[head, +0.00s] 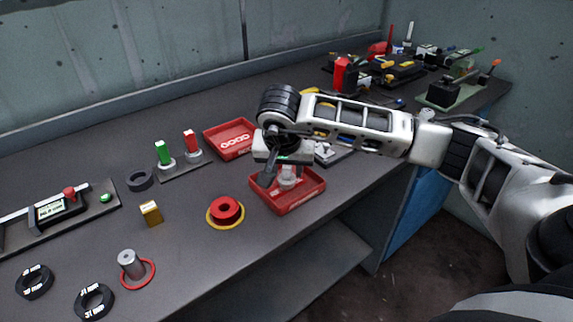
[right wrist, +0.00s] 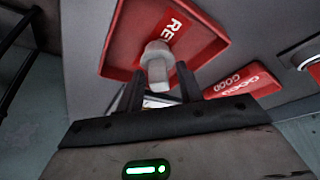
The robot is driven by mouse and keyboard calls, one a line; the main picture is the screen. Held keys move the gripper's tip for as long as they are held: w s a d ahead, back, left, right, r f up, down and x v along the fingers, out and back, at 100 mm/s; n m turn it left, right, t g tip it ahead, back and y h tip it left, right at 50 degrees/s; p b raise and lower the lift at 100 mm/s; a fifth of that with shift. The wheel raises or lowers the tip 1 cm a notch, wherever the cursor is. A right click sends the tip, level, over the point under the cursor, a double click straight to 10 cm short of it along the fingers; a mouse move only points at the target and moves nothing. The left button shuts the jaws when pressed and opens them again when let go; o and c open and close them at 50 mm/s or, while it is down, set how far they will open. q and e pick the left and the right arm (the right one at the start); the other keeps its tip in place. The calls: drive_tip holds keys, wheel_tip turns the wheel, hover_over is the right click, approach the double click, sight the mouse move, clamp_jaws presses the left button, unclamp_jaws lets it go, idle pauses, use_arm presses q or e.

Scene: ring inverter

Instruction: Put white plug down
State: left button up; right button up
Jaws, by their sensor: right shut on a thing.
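The white plug (head: 287,178) is between the fingers of my right gripper (head: 277,172) in the head view. It is over the nearer red tray (head: 302,200); I cannot tell whether it touches the tray floor. In the right wrist view the white plug (right wrist: 157,62) shows at the fingertips (right wrist: 157,95), in front of the red tray (right wrist: 120,40), whose white lettering starts with "RE". My right gripper is shut on the plug. My left gripper is not in view.
A second red tray (head: 230,138) lies behind; "GOOD" shows on a red tray (right wrist: 240,82). The table's front edge is close to the nearer tray.

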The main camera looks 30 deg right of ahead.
drive_tip(key=shift+f, duration=0.2)
drive_tip(key=o, duration=1)
drive_tip(key=shift+r, duration=0.1)
drive_tip(key=shift+c, duration=0.2)
drive_tip(key=shift+a+r, duration=0.1)
drive_tip(key=shift+r, duration=0.3)
drive_tip(key=v, duration=1.1)
drive_tip(key=shift+r, duration=0.2)
drive_tip(key=shift+s+a, duration=0.1)
drive_tip(key=shift+s, duration=0.05)
